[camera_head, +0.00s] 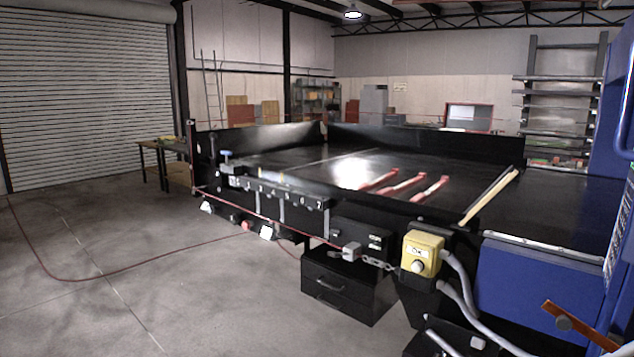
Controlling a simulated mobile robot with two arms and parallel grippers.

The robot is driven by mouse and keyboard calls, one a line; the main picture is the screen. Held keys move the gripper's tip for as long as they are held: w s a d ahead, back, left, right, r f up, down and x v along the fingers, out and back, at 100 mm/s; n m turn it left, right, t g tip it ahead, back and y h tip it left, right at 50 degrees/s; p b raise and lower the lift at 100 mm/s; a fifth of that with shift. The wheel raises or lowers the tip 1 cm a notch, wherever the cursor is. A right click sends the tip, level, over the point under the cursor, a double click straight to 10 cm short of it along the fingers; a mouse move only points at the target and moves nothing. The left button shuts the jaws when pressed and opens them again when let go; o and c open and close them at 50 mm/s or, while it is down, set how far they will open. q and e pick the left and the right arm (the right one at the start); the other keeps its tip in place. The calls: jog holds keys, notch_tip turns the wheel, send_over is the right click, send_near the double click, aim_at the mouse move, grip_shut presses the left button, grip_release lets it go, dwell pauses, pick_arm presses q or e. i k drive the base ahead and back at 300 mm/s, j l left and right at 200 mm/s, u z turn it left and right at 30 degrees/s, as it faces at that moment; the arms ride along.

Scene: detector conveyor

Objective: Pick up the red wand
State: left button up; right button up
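Three red and pale bars lie apart on the black conveyor bed (290,155): a left bar (380,180), a middle bar (403,187) and a right bar (430,190). They are small in view, and I cannot tell which, if any, is the red wand. A flat orange-red strip (580,326) slants across the lower right, in front of the blue machine housing (530,280). Neither of my grippers can be made out in the head view.
A yellow-edged bar (490,195) lies across the bed's right part. A yellow control box (422,254) with grey cables stands at the front edge. A black drawer cabinet (345,290) sits below. Open concrete floor (130,280) lies to the left.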

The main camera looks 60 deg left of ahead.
aim_at(365, 186)
jog(key=u, duration=1.45)
